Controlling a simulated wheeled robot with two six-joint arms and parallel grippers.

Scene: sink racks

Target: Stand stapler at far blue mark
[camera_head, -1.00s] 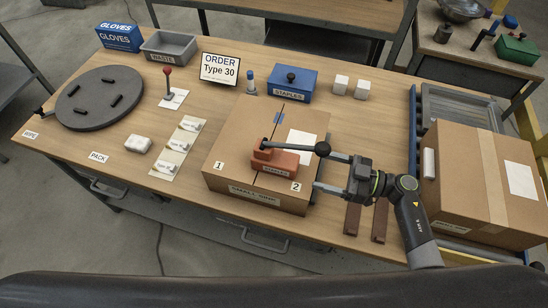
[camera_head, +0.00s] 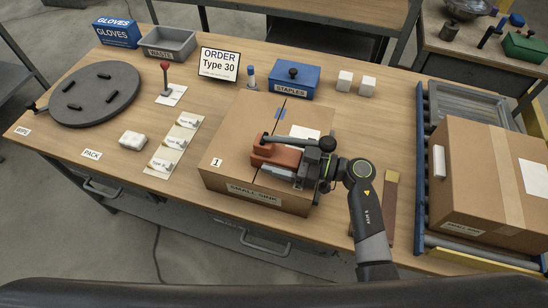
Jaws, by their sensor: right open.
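The orange-red stapler (camera_head: 268,155) with a dark lever lies on top of the cardboard box (camera_head: 228,140) labelled SMALL SINK, across its middle seam. The lever's black knob (camera_head: 327,144) is at the right. A blue mark (camera_head: 278,113) shows at the far end of the seam. My right gripper (camera_head: 287,166) is open, with its fingers around or right beside the stapler's right part; I cannot tell whether they touch it. The gripper hides the stapler's right end and the box corner marked 2. My left gripper is not in view.
A blue staples box (camera_head: 290,86), a blue-capped bottle (camera_head: 251,78) and the order sign (camera_head: 218,64) stand behind the box. White blocks (camera_head: 356,83) sit at back right. A large carton (camera_head: 480,180) is on the roller rack at right. A red-topped lever (camera_head: 165,78) stands left.

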